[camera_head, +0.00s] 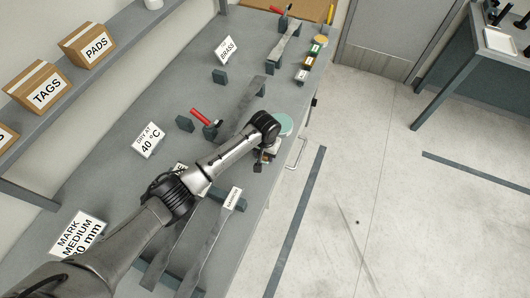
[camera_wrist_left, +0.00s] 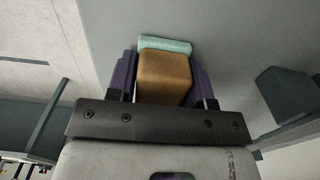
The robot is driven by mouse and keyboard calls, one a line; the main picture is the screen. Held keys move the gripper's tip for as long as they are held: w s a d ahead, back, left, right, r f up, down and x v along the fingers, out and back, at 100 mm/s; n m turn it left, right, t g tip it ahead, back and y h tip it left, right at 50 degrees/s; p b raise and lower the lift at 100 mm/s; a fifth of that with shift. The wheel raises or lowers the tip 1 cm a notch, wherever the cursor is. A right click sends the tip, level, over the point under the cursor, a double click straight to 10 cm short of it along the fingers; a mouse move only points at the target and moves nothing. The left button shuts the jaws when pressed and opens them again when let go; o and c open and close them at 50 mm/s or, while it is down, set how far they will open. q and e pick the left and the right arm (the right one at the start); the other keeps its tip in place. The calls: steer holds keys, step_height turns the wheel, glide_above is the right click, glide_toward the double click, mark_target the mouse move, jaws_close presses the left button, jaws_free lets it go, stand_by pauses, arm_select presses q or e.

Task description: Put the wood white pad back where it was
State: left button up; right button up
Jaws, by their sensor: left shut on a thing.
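My left gripper (camera_head: 264,158) hangs low over the right edge of the grey bench, its wrist hiding part of the spot beneath it. In the left wrist view its purple fingers (camera_wrist_left: 165,80) are shut on a plain brown wooden block (camera_wrist_left: 164,74), the wood white pad. A pale teal piece (camera_wrist_left: 165,45) shows just beyond the block's far end; I cannot tell if they touch. The block's white face is not clearly visible. My right gripper is not in view.
Several small coloured wooden blocks (camera_head: 309,61) stand along the bench's right edge farther back. A red-handled clamp (camera_head: 204,119), dark supports (camera_head: 219,76) and grey metal strips (camera_head: 242,107) stand nearby. Label cards (camera_head: 149,140) stand on the bench. Open floor lies to the right.

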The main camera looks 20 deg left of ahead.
arm_select(q)
steer(key=shift+f, duration=0.15)
steer(key=o, duration=0.9)
step_height(320, 180, up, 11)
steer(key=shift+p, duration=0.9)
steer(key=shift+r, duration=0.7)
